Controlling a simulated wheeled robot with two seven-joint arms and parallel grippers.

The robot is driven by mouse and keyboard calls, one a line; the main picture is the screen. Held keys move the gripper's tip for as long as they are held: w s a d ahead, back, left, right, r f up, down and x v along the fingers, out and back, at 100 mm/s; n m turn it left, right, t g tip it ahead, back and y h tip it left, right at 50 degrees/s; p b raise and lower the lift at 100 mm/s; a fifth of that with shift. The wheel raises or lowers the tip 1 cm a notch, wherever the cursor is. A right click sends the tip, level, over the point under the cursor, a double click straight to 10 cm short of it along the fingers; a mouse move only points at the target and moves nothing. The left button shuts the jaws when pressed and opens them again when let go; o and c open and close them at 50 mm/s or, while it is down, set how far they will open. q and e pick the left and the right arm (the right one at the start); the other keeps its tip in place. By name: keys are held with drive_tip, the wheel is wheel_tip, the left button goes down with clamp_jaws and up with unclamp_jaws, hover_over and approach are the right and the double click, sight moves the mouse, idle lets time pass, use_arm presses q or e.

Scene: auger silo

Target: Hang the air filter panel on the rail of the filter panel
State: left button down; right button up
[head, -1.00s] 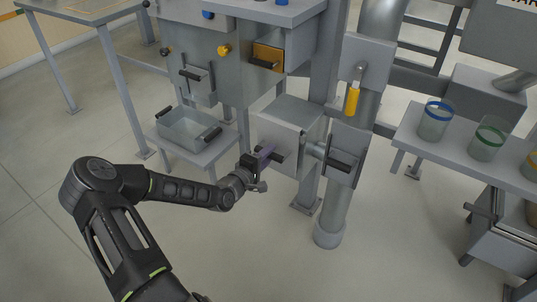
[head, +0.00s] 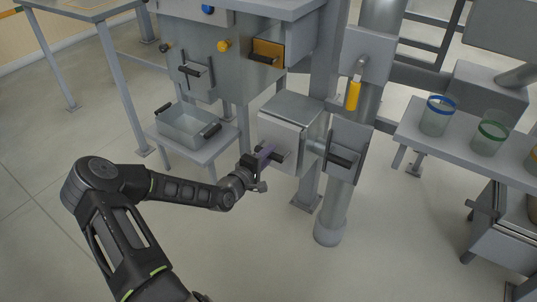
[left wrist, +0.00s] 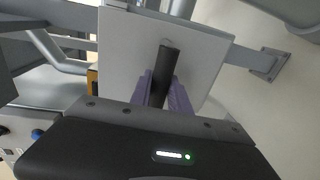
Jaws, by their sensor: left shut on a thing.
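The air filter panel (head: 279,132) is a flat, pale grey square plate with a black bar handle. In the head view it stands upright against the front of a grey box housing (head: 293,106). My left gripper (head: 265,157) comes in from the left and is shut on the handle. In the left wrist view the two purple fingers (left wrist: 163,92) clasp the black handle (left wrist: 167,62), with the panel's pale face (left wrist: 125,55) behind it. Whether the panel sits on its rail or is free of it cannot be told. My right gripper is not in view.
A grey plate with a black handle (head: 341,160) is just right of the housing, by a thick vertical pipe (head: 333,215). A tray (head: 186,130) stands on a low stand at left. A shelf with jars (head: 436,117) is at right. The floor in front is clear.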

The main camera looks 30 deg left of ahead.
use_arm(q)
drive_tip(key=shift+f+b, duration=0.3)
idle(0.5)
drive_tip(key=c, duration=1.2)
unclamp_jaws()
drive_tip(key=shift+o, duration=0.3)
drive_tip(key=shift+f, duration=0.15)
drive_tip(key=shift+s, duration=0.35)
drive_tip(key=s+r+p, duration=0.1)
drive_tip(key=s+p, duration=0.1)
drive_tip(key=s, duration=0.5)
drive_tip(key=shift+d, duration=0.15)
